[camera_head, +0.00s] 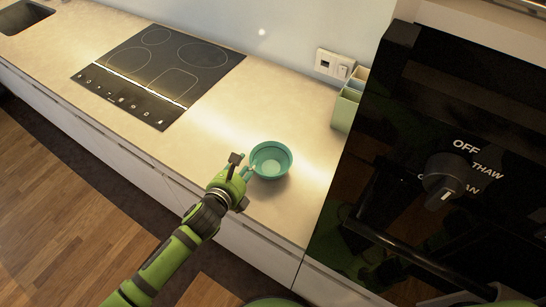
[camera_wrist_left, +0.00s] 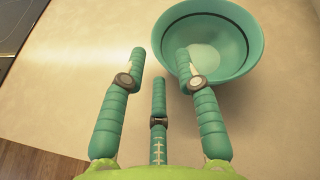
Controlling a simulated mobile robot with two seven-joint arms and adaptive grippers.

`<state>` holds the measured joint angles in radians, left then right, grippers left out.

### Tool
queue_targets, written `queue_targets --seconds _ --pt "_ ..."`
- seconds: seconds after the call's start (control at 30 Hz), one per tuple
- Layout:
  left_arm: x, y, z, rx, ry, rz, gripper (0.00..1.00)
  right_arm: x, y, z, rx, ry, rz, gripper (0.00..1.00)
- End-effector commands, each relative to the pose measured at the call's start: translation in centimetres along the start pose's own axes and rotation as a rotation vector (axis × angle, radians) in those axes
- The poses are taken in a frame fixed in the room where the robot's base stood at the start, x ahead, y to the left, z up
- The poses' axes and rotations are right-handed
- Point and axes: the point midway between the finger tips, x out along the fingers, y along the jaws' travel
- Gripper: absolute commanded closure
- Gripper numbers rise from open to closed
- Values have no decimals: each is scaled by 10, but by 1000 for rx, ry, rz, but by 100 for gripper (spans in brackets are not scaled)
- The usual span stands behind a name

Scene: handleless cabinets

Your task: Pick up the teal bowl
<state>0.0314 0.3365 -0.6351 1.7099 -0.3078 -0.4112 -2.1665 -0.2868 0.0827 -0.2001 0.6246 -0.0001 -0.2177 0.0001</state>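The teal bowl (camera_head: 271,160) stands upright on the beige countertop, left of the black oven. It looks empty, with a lighter round patch at its bottom. My left gripper (camera_head: 244,164) is at the bowl's near left side with its fingers apart. In the left wrist view the bowl (camera_wrist_left: 222,38) is at the upper right. The right finger of my left gripper (camera_wrist_left: 160,62) overlaps the bowl's rim there; I cannot tell whether it touches. The left finger is clear of the bowl, and nothing is between the fingers. My right gripper is not in view.
A black cooktop (camera_head: 160,72) is set in the countertop (camera_head: 217,127) to the left. Green containers (camera_head: 347,104) stand behind the bowl by the wall socket (camera_head: 335,66). The tall black oven (camera_head: 440,140) with a knob bounds the right side. Counter left of the bowl is free.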

Motion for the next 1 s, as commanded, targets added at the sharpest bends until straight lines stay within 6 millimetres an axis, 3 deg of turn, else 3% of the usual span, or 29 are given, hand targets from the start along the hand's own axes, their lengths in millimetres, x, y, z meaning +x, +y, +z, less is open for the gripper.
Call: queue_targets --seconds 0.1,0.23,0.43,0.6,0.73,0.77,0.83,1.0 --pt "12 -1 2 -3 -1 0 68 -4 -5 20 1 -32 -6 60" --pt "30 -1 2 -4 0 0 68 -8 -9 29 2 -47 -12 60" --pt "51 -1 1 -3 -1 -1 68 -9 -9 19 3 -33 -12 60" --pt "55 0 0 -1 0 -1 68 -8 -6 2 3 -3 -8 60" --pt "55 0 0 -1 0 -1 68 -8 -6 0 3 -1 -8 60" --pt "55 0 0 -1 0 -1 72 -8 -6 1 3 -2 -8 60" --pt "55 0 0 -1 0 -1 100 -8 -6 3 3 -5 -7 60" --pt "55 0 0 -1 0 -1 100 -8 -4 11 1 -18 -6 60"
